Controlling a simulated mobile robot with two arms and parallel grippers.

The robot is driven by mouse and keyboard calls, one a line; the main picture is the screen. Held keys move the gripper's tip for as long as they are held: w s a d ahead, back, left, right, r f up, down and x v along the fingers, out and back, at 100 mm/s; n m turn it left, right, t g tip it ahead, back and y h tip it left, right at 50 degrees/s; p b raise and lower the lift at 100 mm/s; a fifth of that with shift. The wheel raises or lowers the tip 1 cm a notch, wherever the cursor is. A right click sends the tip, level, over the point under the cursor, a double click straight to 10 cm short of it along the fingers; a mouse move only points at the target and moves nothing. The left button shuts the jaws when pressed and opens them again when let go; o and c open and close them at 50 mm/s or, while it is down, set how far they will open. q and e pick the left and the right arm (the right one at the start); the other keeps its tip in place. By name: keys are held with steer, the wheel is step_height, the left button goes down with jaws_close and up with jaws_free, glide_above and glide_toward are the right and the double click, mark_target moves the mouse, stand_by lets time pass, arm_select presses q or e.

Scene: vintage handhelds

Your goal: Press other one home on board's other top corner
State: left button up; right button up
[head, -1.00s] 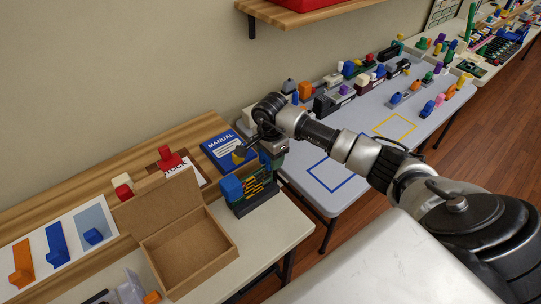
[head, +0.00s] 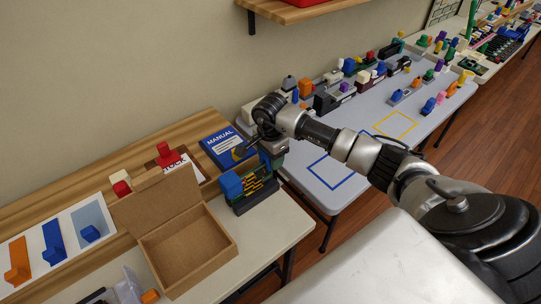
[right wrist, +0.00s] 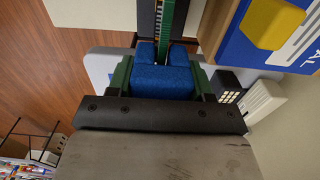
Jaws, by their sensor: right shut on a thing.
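An upright green board (head: 258,187) with yellow and orange marks stands in a black base (head: 258,203) at the table's right end. One blue piece (head: 231,185) sits on its left top corner. My right gripper (head: 264,156) is over the other top corner, shut on another blue piece (head: 265,165). In the right wrist view, this blue piece (right wrist: 165,82) lies between the green finger pads. Its two prongs appear to straddle the board's edge (right wrist: 167,25). Whether it is fully seated cannot be told. My left gripper is out of view.
An open cardboard box (head: 185,250) stands left of the board. A blue manual (head: 226,147) lies behind it, close to my gripper. A grey table (head: 345,160) with several small coloured items is to the right, beyond a gap.

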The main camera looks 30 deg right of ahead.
steer(key=shift+f+b, duration=0.75)
steer(key=shift+f, duration=0.1)
steer(key=shift+s+a+f, duration=0.15)
steer(key=shift+a, duration=0.1)
stand_by(0.8)
steer(key=o, duration=0.8)
steer(key=shift+a, duration=0.1)
steer(key=shift+o, duration=0.2)
steer(key=shift+r, duration=0.25)
steer(key=shift+r, duration=0.2)
steer(key=shift+r+p, duration=1.5)
steer(key=shift+r, duration=1.25)
steer(key=shift+f, duration=0.1)
